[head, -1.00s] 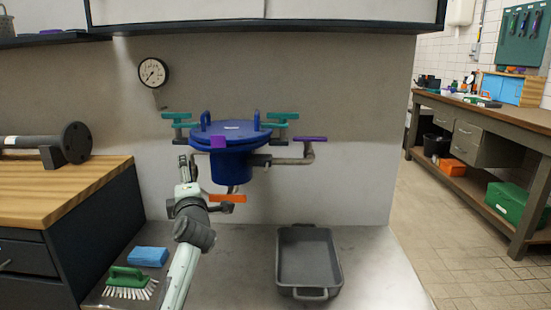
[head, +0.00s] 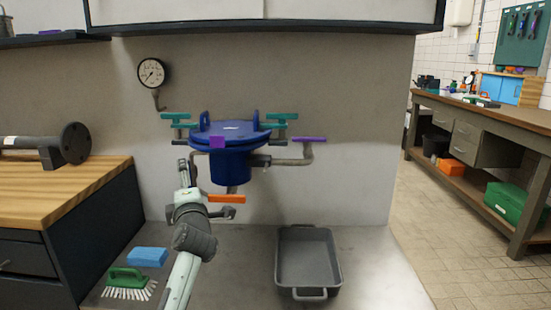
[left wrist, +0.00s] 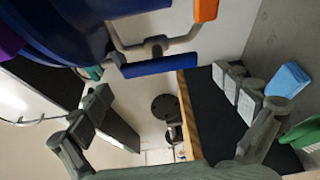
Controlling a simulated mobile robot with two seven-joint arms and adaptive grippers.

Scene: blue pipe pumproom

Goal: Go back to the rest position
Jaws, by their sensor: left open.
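My left gripper (head: 206,188) is open and empty, in front of and below the left side of the blue lidded vessel (head: 232,165). In the left wrist view my left gripper (left wrist: 168,97) shows its two fingers spread with nothing between them. The vessel (left wrist: 75,25) fills that view's upper left. The orange handle (head: 227,198) is close to the gripper in the head view; it also shows at the top of the left wrist view (left wrist: 205,10). Contact cannot be told. My right gripper is not in view.
Teal handles (head: 275,116) and purple handles (head: 309,139) surround the vessel. A grey tray (head: 334,270), a blue sponge (head: 147,257) and a green brush (head: 127,279) rest on the metal counter (head: 240,265). A pressure gauge (head: 151,72) is on the wall. The counter between brush and tray is mostly clear.

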